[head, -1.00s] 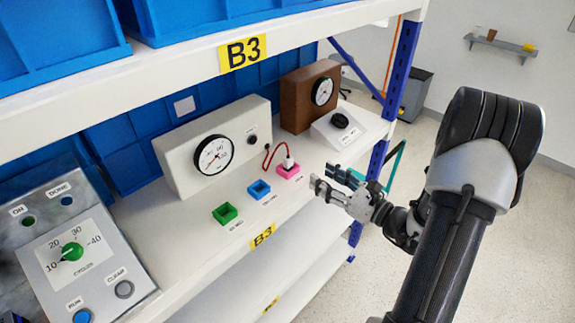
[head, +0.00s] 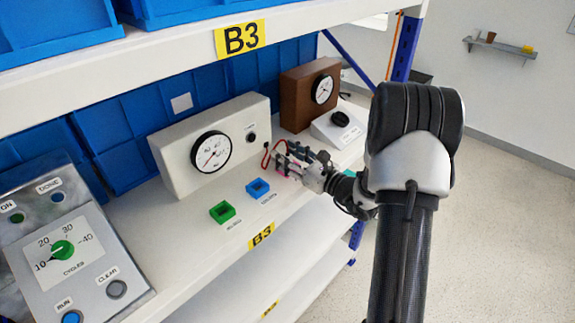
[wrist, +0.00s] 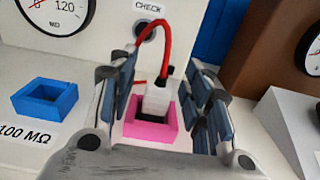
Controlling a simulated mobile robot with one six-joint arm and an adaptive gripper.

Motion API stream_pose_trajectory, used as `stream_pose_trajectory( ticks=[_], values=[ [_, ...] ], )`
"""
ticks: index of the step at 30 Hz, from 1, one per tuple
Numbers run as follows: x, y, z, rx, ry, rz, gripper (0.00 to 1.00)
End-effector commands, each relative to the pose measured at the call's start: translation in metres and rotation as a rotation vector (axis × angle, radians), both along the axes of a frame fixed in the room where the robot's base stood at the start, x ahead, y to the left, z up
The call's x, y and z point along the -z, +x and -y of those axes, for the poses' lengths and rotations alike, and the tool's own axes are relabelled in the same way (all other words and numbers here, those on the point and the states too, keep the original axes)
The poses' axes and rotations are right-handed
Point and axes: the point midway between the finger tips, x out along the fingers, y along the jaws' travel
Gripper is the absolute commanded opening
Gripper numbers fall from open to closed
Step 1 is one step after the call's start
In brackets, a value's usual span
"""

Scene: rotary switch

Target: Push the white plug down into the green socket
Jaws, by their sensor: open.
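The white plug (wrist: 156,100) sits in the pink socket (wrist: 140,130) in the wrist view, with a red cable rising from its top. My gripper (wrist: 165,92) is open, with one finger on each side of the plug and a visible gap to it. In the head view my gripper (head: 284,160) covers the plug and most of the pink socket. The green socket (head: 222,212) is empty on the shelf, to the left of the gripper and nearer the front edge.
The empty blue socket (head: 258,188) lies between the green and pink ones. A white gauge box (head: 175,150) stands behind the sockets. A brown gauge box (head: 292,108) and a sloped knob box (head: 338,125) stand to the right. A grey control panel (head: 75,240) is at the left.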

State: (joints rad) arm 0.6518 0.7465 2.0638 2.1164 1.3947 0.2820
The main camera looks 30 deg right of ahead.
Motion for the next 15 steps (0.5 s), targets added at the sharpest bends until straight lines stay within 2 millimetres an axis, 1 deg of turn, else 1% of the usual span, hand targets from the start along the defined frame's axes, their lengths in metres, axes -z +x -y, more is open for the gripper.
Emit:
stream_pose_trajectory(
  ticks=[6,15],
  values=[
    [-0.0003,0.0007,-0.0001,0.0,0.0,0.0,0.45],
    [-0.0001,0.0004,0.0001,0.0,0.0,-0.001,0.25]
  ],
)
